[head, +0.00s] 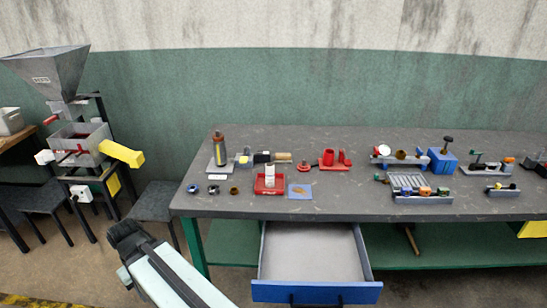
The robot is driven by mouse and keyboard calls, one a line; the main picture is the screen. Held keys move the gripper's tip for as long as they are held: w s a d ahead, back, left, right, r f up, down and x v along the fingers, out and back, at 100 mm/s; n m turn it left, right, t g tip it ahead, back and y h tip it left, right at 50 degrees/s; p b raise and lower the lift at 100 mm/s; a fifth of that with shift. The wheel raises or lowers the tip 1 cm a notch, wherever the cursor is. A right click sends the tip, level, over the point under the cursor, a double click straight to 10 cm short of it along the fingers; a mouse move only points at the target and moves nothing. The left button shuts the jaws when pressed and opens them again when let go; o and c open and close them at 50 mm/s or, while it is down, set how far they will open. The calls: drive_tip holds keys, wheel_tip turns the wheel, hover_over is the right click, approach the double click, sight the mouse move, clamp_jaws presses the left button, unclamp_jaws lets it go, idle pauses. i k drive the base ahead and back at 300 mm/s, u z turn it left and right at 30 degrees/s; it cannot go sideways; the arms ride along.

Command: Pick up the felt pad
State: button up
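A small flat blue square (300,194) lies near the front edge of the grey table, with a small tan piece (300,189) on it. One of these may be the felt pad; they are too small to tell which. My gripper (124,232) is the dark end of my pale arm at the lower left. It is in front of the table's left end, well apart from the blue square. I cannot make out whether its fingers are open or shut, and I see nothing held in it.
A red tray (269,191) holding a white block stands left of the blue square. Small rings (213,190) lie farther left. An open drawer (316,290) juts out below the table front. A hopper machine (75,140) stands at the left. Several fixtures (410,183) fill the right side.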

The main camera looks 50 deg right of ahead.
sight(279, 158)
drive_tip(key=i, duration=0.9)
drive_tip(key=z, duration=0.05)
